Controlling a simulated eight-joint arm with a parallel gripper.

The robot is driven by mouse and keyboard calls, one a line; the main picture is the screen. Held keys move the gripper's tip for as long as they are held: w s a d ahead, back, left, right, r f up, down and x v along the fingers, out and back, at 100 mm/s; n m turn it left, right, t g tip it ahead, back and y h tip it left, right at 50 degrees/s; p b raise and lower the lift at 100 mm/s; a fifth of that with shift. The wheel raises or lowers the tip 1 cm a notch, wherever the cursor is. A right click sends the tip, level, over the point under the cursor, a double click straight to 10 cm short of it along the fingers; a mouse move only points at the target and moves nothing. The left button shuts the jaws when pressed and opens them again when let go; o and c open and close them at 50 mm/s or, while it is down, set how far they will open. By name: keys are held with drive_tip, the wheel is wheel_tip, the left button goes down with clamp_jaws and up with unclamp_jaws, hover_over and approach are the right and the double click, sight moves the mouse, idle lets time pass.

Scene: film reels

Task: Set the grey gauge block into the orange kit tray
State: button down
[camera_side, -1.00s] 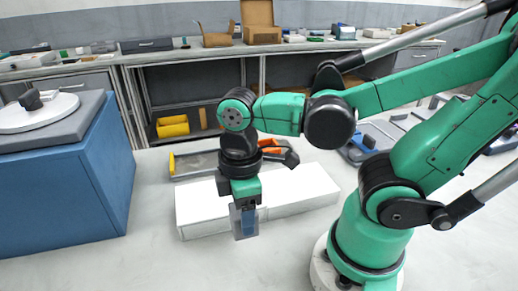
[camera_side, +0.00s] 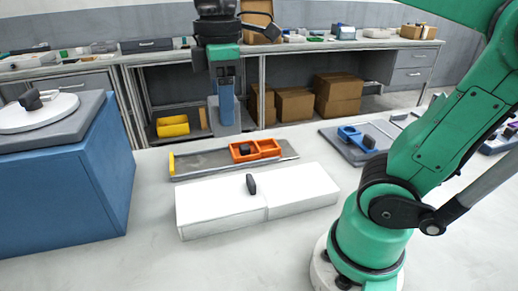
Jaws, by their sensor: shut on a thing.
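My gripper (camera_side: 226,108) is high at the upper middle, pointing down, with a blue finger facing the camera. It is shut on the grey gauge block (camera_side: 226,130), a flat grey piece partly hidden behind that finger. The orange kit tray (camera_side: 268,144) lies below and to the right of the gripper. The tray has two compartments, and a dark knobbed piece (camera_side: 245,150) shows in the left one. The held block is clear of the tray.
The tray sits on a grey metal base (camera_side: 205,162) with a yellow end. A long white block (camera_side: 225,209) with a black knob (camera_side: 251,184) lies in front. A blue tray (camera_side: 350,133) is at right, and a blue cabinet (camera_side: 70,185) at left. The front floor is clear.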

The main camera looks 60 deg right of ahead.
drive_tip(key=w+d+f, duration=0.1)
drive_tip(key=w+d, duration=0.2)
drive_tip(key=d, duration=1)
drive_tip(key=w+d, duration=0.3)
drive_tip(key=d, duration=1)
drive_tip(key=f, duration=1.5)
drive_tip(key=shift+s+d+f, duration=0.15)
drive_tip(key=shift+d+f, duration=0.1)
drive_tip(key=shift+f, duration=2.25)
drive_tip(key=shift+f, duration=0.15)
drive_tip(key=shift+c, duration=1.2)
unclamp_jaws()
